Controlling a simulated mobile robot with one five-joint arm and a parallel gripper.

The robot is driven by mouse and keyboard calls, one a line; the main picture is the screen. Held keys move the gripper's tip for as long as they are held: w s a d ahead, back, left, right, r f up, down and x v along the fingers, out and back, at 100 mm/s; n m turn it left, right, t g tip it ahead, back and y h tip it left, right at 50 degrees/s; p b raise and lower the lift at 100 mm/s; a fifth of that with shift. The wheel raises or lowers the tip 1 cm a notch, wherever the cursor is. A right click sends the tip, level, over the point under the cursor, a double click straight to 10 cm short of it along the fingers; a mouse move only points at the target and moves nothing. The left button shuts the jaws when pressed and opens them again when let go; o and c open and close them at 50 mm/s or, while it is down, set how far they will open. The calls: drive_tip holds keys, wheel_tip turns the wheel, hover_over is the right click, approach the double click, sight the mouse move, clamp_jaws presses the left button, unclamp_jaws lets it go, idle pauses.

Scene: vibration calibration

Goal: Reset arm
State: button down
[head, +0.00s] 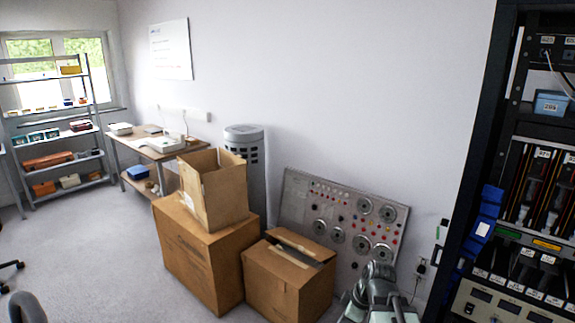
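My grey arm (378,293) shows at the bottom edge, right of centre, cut off by the frame. It is in front of the leaning metal panel and to the right of the cardboard boxes. I cannot clearly make out the fingers of my gripper or whether they are open or shut. Nothing is seen held.
Cardboard boxes (205,255) are stacked at centre, with another box (285,285) beside them. A panel with dials (330,210) leans on the wall. An equipment rack (492,130) stands at right, a table (150,150) and shelves (65,130) at left.

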drive_tip(key=s+m+h, duration=0.1)
drive_tip(key=s+m, duration=0.1)
drive_tip(key=m, duration=0.2)
drive_tip(key=s+a+f+m+g+h, duration=0.1)
drive_tip(key=m, duration=0.3)
drive_tip(key=s+m+g, duration=0.1)
drive_tip(key=s+m, duration=0.1)
drive_tip(key=m, duration=0.2)
drive_tip(key=shift+s+a+f+m+h, duration=0.15)
drive_tip(key=shift+s+m+h, duration=0.2)
drive_tip(key=shift+m+h, duration=0.05)
